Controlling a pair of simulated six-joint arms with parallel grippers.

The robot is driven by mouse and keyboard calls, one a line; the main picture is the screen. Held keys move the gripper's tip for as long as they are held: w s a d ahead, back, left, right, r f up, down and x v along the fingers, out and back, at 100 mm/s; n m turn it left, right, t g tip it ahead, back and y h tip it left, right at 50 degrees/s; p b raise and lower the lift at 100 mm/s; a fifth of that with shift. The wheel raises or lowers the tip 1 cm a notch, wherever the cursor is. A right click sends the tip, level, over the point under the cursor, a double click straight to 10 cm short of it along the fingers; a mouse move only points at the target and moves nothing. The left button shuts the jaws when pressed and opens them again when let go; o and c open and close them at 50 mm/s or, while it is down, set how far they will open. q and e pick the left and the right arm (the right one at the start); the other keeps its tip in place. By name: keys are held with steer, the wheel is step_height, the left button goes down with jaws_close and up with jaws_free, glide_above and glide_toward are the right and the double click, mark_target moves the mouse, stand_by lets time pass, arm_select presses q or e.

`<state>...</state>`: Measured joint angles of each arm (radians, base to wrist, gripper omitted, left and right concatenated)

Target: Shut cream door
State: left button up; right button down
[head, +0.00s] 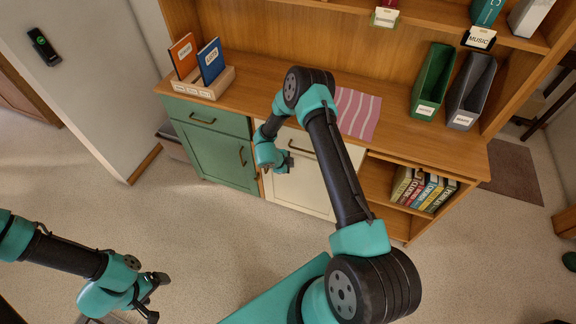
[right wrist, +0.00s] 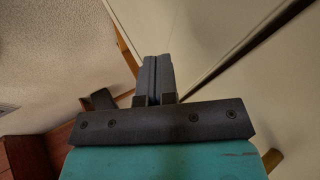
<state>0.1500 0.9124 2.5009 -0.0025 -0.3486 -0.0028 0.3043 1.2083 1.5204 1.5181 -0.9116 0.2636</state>
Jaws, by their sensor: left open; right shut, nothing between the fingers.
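The cream door (head: 304,189) is in the middle of the wooden cabinet's front, right of the green door, partly hidden by my right arm. It looks flush or nearly flush; I cannot tell whether a small gap remains. In the right wrist view, a cream panel (right wrist: 202,32) lies just beyond the fingers, with a dark diagonal line beside it. My right gripper (head: 285,163) is shut and empty, close to the cream front near its left side; contact is unclear. Its fingers show in the right wrist view (right wrist: 154,76). My left gripper (head: 157,294) is open and empty above the floor.
The green door (head: 216,158) and the green drawer above it look shut. Open shelves with several books (head: 424,190) are to the right. Above are a book box (head: 198,85), a striped cloth (head: 358,112) and file holders (head: 432,82). The floor in front is clear.

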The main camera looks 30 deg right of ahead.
steer(key=shift+a, duration=0.15)
steer(key=s+a+f+v, duration=0.1)
steer(key=a+v, duration=0.1)
steer(key=v, duration=1)
steer(key=shift+s+f, duration=0.3)
steer(key=shift+s, duration=0.05)
steer(key=shift+d, duration=0.15)
steer(key=s+a+r+n+y, duration=0.1)
steer(key=s+a+n+y, duration=0.3)
steer(key=s+n, duration=0.6)
steer(key=s+a+n+y, duration=0.4)
steer(key=s+n+y, duration=0.3)
steer(key=n, duration=0.7)
steer(key=s, duration=0.2)
steer(key=shift+s+a+r+n, duration=0.3)
steer(key=shift+s+r, duration=0.05)
steer(key=shift+s, duration=0.05)
